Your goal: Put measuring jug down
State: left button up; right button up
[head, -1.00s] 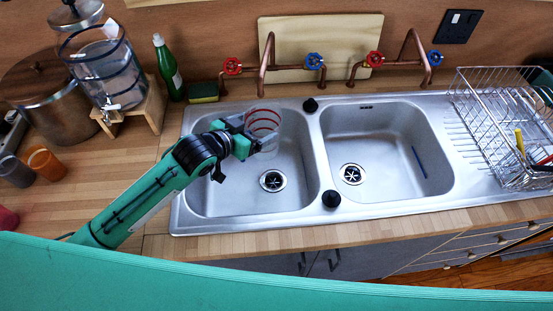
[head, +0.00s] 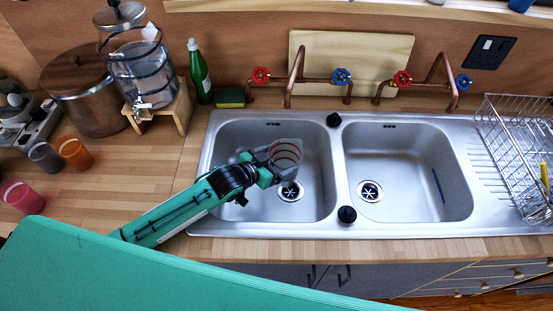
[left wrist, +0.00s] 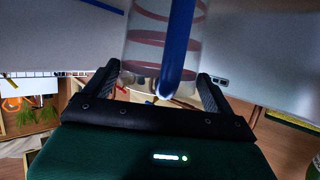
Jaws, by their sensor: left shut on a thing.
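The measuring jug (head: 287,153) is clear with red bands and is held over the left basin of the steel sink (head: 345,228). My left gripper (head: 272,164) is shut on it. In the left wrist view the jug (left wrist: 148,40), with a blue strip down it, sits between the two fingers of my left gripper (left wrist: 160,92). The jug's base and its height above the basin floor are hard to tell. My right gripper is not in view.
Wooden counter (head: 150,185) lies clear left of the sink. A glass dispenser (head: 140,70), a large pot (head: 90,95), a green bottle (head: 198,72) and cups (head: 75,152) stand on it. Copper taps (head: 297,75) rise behind the basins. A wire dish rack (head: 515,160) stands right.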

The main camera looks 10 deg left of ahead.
pick_arm(q)
jog(key=shift+f, duration=0.1)
jog(key=o, duration=1)
jog(key=shift+c, duration=0.2)
jog(key=shift+o, duration=0.7)
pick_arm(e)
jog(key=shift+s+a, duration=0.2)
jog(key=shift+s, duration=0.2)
pick_arm(q)
jog(key=shift+r, duration=0.2)
jog(key=b+v, duration=0.1)
jog(key=v, duration=0.6)
jog(key=shift+f, duration=0.15)
jog(key=shift+s+a+r, duration=0.15)
jog(key=shift+s+r, duration=0.05)
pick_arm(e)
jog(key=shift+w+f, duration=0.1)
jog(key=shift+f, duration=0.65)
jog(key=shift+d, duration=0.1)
